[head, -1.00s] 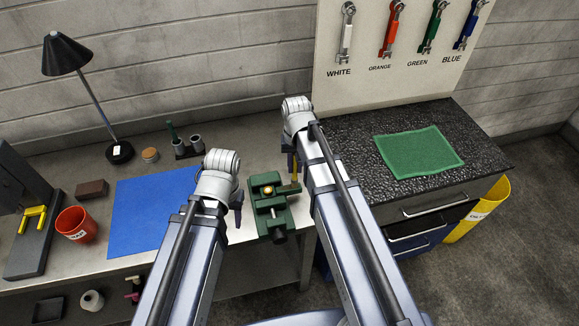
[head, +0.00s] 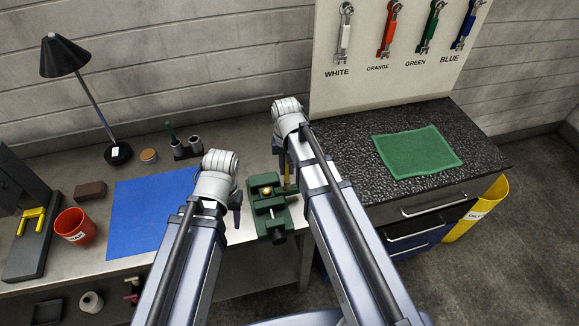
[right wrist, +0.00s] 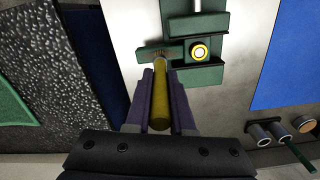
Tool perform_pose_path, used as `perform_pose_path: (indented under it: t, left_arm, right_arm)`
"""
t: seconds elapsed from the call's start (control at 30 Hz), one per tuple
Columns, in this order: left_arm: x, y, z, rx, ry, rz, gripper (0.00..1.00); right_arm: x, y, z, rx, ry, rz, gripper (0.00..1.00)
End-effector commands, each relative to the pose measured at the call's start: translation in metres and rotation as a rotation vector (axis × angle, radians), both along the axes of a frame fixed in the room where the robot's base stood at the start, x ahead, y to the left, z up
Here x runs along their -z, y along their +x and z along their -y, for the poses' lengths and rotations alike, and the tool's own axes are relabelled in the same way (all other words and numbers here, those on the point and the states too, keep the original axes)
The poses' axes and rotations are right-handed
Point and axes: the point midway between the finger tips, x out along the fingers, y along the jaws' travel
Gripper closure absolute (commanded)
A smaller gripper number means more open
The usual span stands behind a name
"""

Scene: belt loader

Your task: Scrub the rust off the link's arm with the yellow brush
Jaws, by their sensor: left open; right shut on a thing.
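The green vise (head: 268,211) stands at the right end of the steel bench and also shows in the right wrist view (right wrist: 205,77). A round brass-ringed part (right wrist: 200,51), seemingly the link's end, sits in it. A brownish patch (right wrist: 153,51) lies left of that ring; I cannot tell whether it is rust or bristles. My right gripper (right wrist: 160,82) is shut on the handle of the yellow brush (right wrist: 160,106). The brush's far end reaches the brown patch; contact is unclear. My left gripper (head: 237,215) is open, left of the vise, its fingers mostly hidden.
A blue mat (head: 150,215) lies left of the vise. Behind it are small cups (head: 187,148) and a round brown-topped tin (head: 148,156). A red bin (head: 75,226) and a lamp (head: 66,57) stand further left. A dark counter with a green cloth (head: 417,152) is at right.

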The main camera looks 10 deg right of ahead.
Motion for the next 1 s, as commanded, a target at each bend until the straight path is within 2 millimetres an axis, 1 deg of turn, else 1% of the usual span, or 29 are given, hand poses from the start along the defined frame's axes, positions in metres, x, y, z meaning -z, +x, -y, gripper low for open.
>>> perform_pose_path:
  t: [0.17,0.4,0.5,0.63,0.77,1.0]
  left_arm:
    - [0.001,0.000,0.000,0.000,0.000,0.000,0.53]
    - [0.003,0.000,0.000,0.000,0.000,0.000,0.53]
    - [0.003,0.000,0.000,0.000,0.000,0.000,0.53]
    - [0.003,0.000,0.000,0.000,0.000,0.000,0.53]
    - [0.002,0.000,0.000,0.000,0.000,0.000,0.53]
    - [0.001,0.000,0.000,0.000,0.000,0.000,0.53]
  right_arm:
    - [0.001,0.000,-0.009,-0.003,0.000,0.000,1.00]
    - [0.003,-0.001,-0.028,-0.002,0.001,0.000,1.00]
    - [0.003,-0.001,-0.030,-0.001,0.001,-0.001,1.00]
    - [0.003,-0.001,-0.030,0.000,0.002,-0.001,1.00]
    - [0.002,-0.001,-0.024,0.000,0.002,-0.001,1.00]
    - [0.001,0.000,-0.004,0.001,0.000,0.000,1.00]
